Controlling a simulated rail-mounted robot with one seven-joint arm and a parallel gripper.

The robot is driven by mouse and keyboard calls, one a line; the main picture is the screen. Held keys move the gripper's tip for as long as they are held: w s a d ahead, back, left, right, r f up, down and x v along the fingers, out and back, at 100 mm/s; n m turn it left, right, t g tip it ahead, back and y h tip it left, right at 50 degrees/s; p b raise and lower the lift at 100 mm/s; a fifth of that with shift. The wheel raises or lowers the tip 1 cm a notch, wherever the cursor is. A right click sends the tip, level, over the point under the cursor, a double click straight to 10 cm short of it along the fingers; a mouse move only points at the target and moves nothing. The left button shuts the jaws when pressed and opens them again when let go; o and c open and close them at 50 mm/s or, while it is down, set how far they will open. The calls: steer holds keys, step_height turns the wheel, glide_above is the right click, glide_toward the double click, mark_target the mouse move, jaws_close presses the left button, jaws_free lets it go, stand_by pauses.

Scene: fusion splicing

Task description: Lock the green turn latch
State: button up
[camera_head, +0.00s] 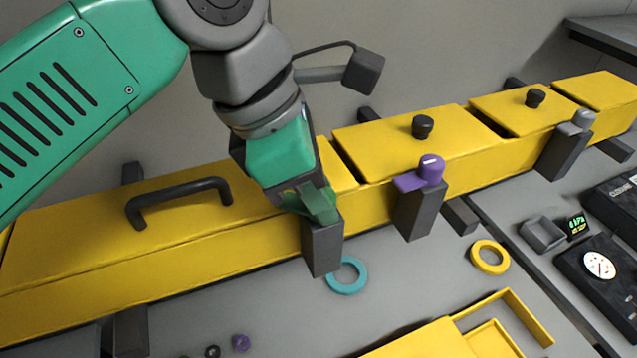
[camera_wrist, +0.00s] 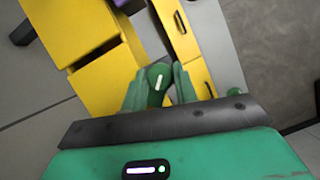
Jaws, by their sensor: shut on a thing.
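The green turn latch (camera_wrist: 157,78) shows in the wrist view as a round green knob with a white line on it. My gripper (camera_wrist: 159,88) has its two green fingers on either side of the knob and is shut on it. In the head view my gripper (camera_head: 316,204) is at the top of the dark post (camera_head: 322,248) in front of the long yellow box (camera_head: 75,210). There my fingers largely hide the latch, so I cannot tell which way its arm points.
A purple latch (camera_head: 431,168) on a post stands to the right, and a grey latch (camera_head: 583,119) farther right. A black handle (camera_head: 180,192) rises from the yellow lid. A teal ring (camera_head: 347,276), a yellow ring (camera_head: 489,257) and a yellow tray (camera_head: 425,345) lie in front.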

steer(key=shift+a+f, duration=0.1)
steer(key=o, duration=1)
steer(key=shift+c, duration=0.2)
steer(key=p+v, duration=0.1)
steer(key=v, duration=0.7)
steer(key=shift+c, duration=0.2)
